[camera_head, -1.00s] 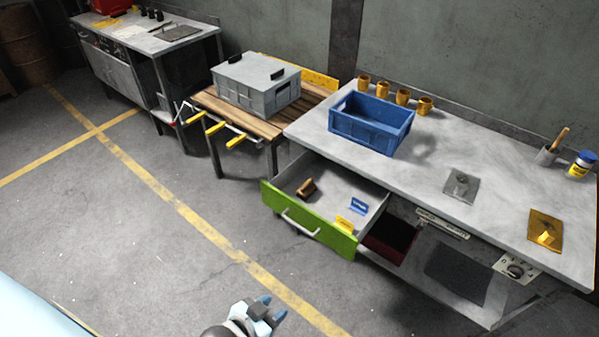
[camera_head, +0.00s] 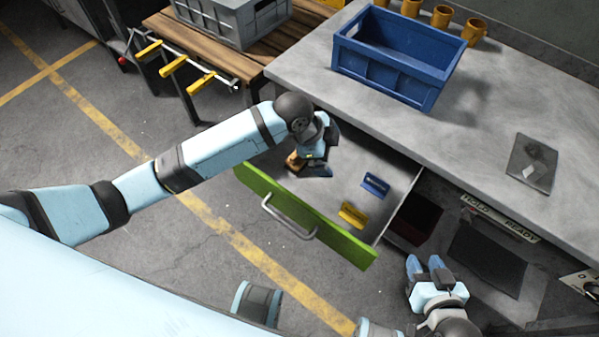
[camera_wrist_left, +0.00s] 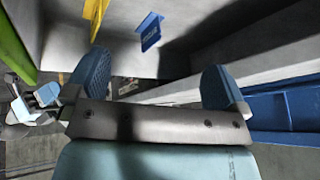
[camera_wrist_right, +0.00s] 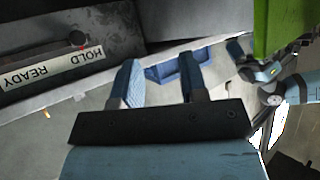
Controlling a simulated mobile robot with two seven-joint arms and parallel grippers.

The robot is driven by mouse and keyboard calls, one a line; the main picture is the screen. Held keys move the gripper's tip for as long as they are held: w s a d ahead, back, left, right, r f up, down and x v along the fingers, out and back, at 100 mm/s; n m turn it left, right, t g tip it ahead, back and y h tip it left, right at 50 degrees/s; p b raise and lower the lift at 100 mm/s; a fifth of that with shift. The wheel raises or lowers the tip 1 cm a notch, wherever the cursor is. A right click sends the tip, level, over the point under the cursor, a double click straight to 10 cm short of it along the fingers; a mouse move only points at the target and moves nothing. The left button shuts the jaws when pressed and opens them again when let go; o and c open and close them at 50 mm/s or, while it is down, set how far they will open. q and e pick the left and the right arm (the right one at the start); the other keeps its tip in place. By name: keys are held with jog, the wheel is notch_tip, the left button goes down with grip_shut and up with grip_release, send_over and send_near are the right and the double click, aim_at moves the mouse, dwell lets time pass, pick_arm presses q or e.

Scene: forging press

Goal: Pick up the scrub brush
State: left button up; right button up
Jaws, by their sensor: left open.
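The scrub brush (camera_head: 293,160) is the small brown block in the open drawer, near its left end. It is partly hidden by my left gripper and I cannot make it out in the left wrist view. My left gripper (camera_head: 318,170) reaches down over the drawer, close beside the brush; I cannot tell if they touch. In the left wrist view its fingers (camera_wrist_left: 158,82) are wide apart with nothing between them. My right gripper (camera_head: 425,264) is in front of the bench, right of the drawer. Its fingers (camera_wrist_right: 161,80) are apart and empty.
The drawer has a green front (camera_head: 305,218) with a grey handle. A blue bracket (camera_head: 375,184) and a yellow one (camera_head: 353,214) lie in it, right of the brush. A blue crate (camera_head: 398,65) stands on the bench above. A wooden table (camera_head: 215,50) is behind left.

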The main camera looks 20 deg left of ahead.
pick_arm(q)
jog(key=w+a+m+g+y+b, duration=0.3)
jog(key=w+a+m+y+b, duration=0.2)
jog(key=a+b, duration=0.3)
pick_arm(e)
notch_tip(320, 180, down, 5)
jog(key=a, duration=0.1)
pick_arm(q)
notch_tip(320, 180, down, 8)
jog(key=shift+a+r+b, duration=0.1)
jog(key=shift+b, duration=0.9)
notch_tip(320, 180, down, 5)
jog(key=shift+s+r+b, duration=0.1)
jog(key=shift+b, duration=0.95)
jog(key=c, duration=0.8)
pick_arm(e)
jog(key=w+a+r+t+y, duration=0.2)
jog(key=a+r+t+y, duration=0.1)
jog(key=r, duration=0.5)
jog(key=shift+w+a+t+y, duration=0.3)
jog(key=shift+w+a+t, duration=0.05)
jog(key=shift+t, duration=0.45)
